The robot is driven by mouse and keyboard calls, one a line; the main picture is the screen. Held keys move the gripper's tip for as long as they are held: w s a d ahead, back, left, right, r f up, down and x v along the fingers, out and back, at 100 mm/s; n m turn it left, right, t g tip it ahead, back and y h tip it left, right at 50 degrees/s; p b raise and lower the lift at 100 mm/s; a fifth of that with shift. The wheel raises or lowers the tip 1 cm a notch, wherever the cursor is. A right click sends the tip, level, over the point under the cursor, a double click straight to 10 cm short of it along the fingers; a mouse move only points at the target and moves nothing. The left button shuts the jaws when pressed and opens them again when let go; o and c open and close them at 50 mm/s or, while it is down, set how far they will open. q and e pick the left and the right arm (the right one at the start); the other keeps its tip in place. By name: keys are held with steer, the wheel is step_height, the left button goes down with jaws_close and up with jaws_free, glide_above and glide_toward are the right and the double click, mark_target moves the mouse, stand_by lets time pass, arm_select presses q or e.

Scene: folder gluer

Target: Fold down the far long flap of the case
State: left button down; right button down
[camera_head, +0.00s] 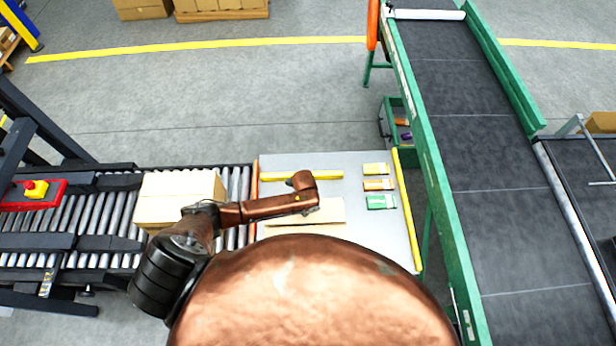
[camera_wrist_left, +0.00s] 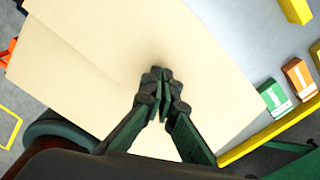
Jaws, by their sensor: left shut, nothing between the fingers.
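The tan case (camera_head: 331,211) lies on the light table, partly hidden by my left arm and my copper body. A seam splits its top into a far panel and a near panel in the head view. In the left wrist view the cardboard (camera_wrist_left: 205,50) fills the middle as a broad flat panel, with a panel edge at the left. My left gripper (camera_wrist_left: 160,76) is shut and empty, fingertips over this panel with a small shadow at them; I cannot tell whether they touch. In the head view its fingers are mostly hidden by the arm. My right gripper is out of view.
A closed box (camera_head: 180,197) sits on the roller conveyor (camera_head: 105,210) at the left. Yellow strips (camera_head: 407,215) edge the table (camera_head: 350,165). Small green, orange and yellow packets (camera_head: 381,202) lie right of the case. A green-framed belt (camera_head: 480,160) stands further right.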

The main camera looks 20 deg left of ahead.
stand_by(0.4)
arm_select(q)
step_height(320, 180, up, 9)
stand_by(0.6)
steer(key=shift+s+f, duration=0.1)
stand_by(0.7)
